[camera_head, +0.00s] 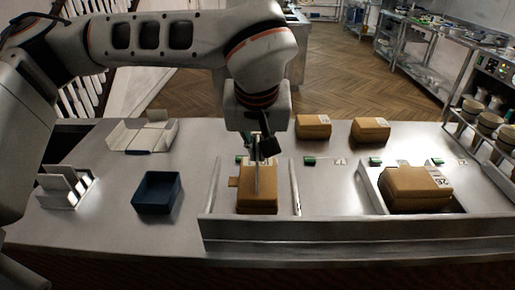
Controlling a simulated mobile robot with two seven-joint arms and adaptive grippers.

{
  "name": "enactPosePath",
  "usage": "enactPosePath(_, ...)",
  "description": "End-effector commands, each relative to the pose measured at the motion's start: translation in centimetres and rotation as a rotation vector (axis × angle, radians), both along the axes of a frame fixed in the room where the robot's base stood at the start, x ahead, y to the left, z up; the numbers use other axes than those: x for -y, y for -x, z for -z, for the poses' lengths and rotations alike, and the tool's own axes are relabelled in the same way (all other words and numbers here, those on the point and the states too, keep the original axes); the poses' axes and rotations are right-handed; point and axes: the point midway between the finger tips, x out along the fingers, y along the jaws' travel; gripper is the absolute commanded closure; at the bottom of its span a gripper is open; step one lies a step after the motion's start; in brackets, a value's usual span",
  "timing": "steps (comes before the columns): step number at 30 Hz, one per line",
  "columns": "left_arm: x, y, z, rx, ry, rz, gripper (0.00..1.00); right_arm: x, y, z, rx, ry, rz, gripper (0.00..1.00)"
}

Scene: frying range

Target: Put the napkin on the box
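My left gripper (262,150) points down over the brown cardboard box (259,203) in the middle bay of the counter. Its fingers look closed on a thin pale upright strip, which appears to be a napkin (257,178) seen nearly edge-on. The napkin hangs down in front of the box; I cannot tell whether its lower edge touches the lid. The gripper hides part of the box's back side. My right gripper is not in view.
A holder with upright pale sheets (66,188) stands at the far left. Beside it are a dark blue bin (157,192) and a white tray (143,135). Another brown box (417,188) sits in the right bay; two more (313,126) (370,130) stand behind. Metal dividers (295,190) flank the middle bay.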

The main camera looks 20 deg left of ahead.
Motion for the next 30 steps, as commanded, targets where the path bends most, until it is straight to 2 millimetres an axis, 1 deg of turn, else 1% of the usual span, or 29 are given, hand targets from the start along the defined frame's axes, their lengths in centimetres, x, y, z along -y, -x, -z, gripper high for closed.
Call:
enactPosePath(5, 0.0, 0.0, 0.0, 0.001, 0.000, 0.000, 1.00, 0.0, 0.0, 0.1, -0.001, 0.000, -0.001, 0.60)
enactPosePath(9, 0.0, 0.0, 0.4, 0.001, -0.001, 0.000, 1.00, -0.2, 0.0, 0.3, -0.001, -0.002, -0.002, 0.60)
enactPosePath(10, 0.0, 0.0, 0.3, 0.001, -0.001, 0.000, 0.88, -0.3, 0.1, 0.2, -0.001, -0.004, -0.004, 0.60)
enactPosePath(11, 0.0, 0.0, 0.3, 0.001, -0.001, 0.000, 0.80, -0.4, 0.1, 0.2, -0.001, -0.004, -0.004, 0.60)
enactPosePath(12, 0.0, 0.0, 0.2, 0.001, 0.000, 0.000, 0.79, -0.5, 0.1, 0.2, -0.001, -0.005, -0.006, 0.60)
enactPosePath(23, 0.0, 0.0, 0.0, 0.000, 0.000, 0.000, 0.79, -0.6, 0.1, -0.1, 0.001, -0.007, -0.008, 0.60)
enactPosePath(26, 0.1, 0.1, -0.8, 0.004, 0.001, 0.001, 0.79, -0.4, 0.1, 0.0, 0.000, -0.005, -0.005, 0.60)
enactPosePath(30, 0.3, 1.0, -2.9, 0.007, 0.001, 0.001, 0.79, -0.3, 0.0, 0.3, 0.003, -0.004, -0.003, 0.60)
